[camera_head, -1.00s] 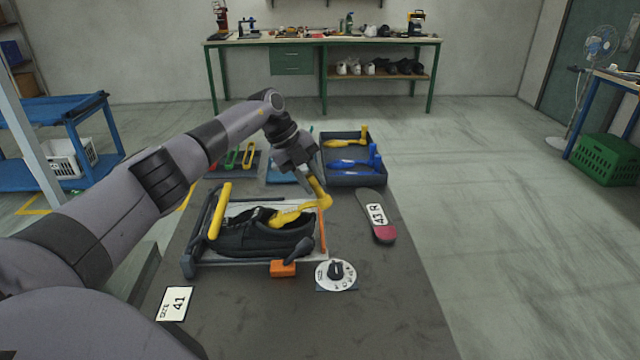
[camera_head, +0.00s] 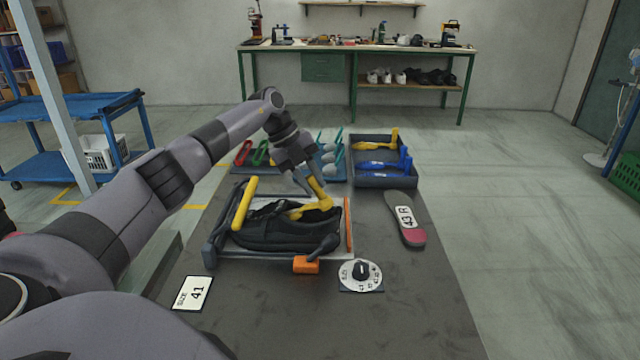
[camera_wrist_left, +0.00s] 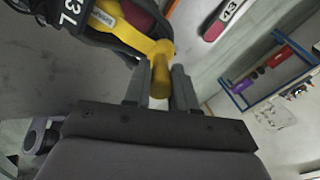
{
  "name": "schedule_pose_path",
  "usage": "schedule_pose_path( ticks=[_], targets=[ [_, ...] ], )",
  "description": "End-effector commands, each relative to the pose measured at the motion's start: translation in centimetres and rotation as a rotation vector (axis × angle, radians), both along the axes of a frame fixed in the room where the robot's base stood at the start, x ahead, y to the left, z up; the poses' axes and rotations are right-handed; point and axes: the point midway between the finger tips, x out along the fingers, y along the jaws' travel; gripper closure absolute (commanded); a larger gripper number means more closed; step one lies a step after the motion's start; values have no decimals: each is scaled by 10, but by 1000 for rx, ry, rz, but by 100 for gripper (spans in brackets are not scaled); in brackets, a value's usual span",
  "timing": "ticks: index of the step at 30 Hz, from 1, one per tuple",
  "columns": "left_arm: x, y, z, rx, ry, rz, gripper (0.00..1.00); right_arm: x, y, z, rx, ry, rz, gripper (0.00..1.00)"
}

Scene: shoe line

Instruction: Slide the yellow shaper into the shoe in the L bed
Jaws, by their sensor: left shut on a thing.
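The yellow shaper (camera_head: 322,203) is held at its upright handle by my left gripper (camera_head: 312,181), which is shut on it. Its long part points left into the opening of the black shoe (camera_head: 270,234), and its front end is hidden inside. The shoe lies in the bed (camera_head: 214,250), which has a yellow bar and an orange clamp. In the left wrist view the shaper (camera_wrist_left: 162,55) stands between my fingers (camera_wrist_left: 160,88), and part of the shoe and a marking ending in "3L" show at upper left. My right gripper is not in view.
A dark tray (camera_head: 384,181) at the back holds another yellow shaper (camera_head: 378,145) and blue ones. A "43 R" insole (camera_head: 406,220), a dial (camera_head: 361,275) and a "SIZE 41" card (camera_head: 194,292) lie around the bed. The front of the table is clear.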

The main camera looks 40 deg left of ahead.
Motion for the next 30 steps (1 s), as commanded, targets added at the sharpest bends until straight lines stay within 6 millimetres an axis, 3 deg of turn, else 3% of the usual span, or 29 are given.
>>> schedule_pose_path(
  ticks=[9, 15, 30],
  targets=[
    [0, 0, -16, 101, 68, -3, 100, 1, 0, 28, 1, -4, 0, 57],
    [3, -5, -31, 179, 115, -3, 100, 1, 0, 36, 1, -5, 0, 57],
    [4, -7, -66, 344, 221, -2, 100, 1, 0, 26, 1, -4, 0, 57]
  ],
)
